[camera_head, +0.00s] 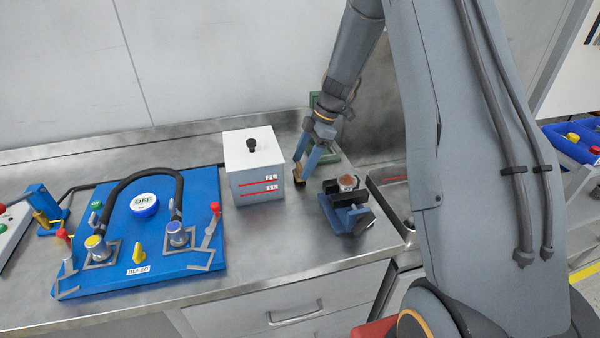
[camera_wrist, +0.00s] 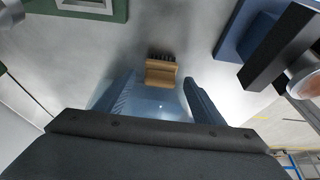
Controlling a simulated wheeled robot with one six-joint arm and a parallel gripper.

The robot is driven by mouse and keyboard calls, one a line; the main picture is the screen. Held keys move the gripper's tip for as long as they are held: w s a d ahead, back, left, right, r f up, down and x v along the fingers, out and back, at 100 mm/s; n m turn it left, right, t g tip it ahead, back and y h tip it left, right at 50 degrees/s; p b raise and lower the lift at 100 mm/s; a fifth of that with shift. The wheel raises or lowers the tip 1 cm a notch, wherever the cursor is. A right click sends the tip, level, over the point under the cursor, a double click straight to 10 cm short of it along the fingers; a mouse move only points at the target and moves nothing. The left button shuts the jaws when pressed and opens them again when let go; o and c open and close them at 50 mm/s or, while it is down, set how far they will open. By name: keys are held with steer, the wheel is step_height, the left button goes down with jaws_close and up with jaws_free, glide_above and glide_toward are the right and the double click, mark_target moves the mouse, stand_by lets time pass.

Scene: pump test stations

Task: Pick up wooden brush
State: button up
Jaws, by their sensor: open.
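The wooden brush (camera_wrist: 162,72) shows in the wrist view as a tan wooden block with a row of dark bristles along its far edge. It is on the metal worktop, just beyond my fingertips and roughly centred between them. In the head view a small part of the brush (camera_head: 297,170) shows beside the fingers, at the right of the white box. My gripper (camera_head: 308,163) points down to the worktop there. In the wrist view my gripper (camera_wrist: 160,88) is open, with a blue finger on each side and nothing held between them.
A white box (camera_head: 256,185) with a black knob stands close left of the gripper. A blue vise-like holder (camera_head: 349,217) with a round copper-coloured part is close right. A green frame (camera_head: 330,152) is behind. A blue pump panel (camera_head: 150,255) with a hose fills the left worktop.

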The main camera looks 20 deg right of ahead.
mark_target(299, 169)
steer(key=shift+p+x, duration=0.5)
steer(key=shift+x, duration=1)
steer(key=c, duration=1.1)
steer(key=shift+c, duration=0.2)
steer(key=shift+r, duration=0.1)
steer(key=shift+r+b, duration=0.45)
steer(key=shift+b, duration=0.2)
steer(key=s+b, duration=0.1)
steer(key=s, duration=0.1)
steer(key=s+d+b, duration=0.1)
steer(key=s, duration=0.1)
steer(key=shift+s, duration=0.1)
step_height(299, 169, up, 14)
steer(key=b, duration=0.3)
steer(key=shift+a, duration=0.1)
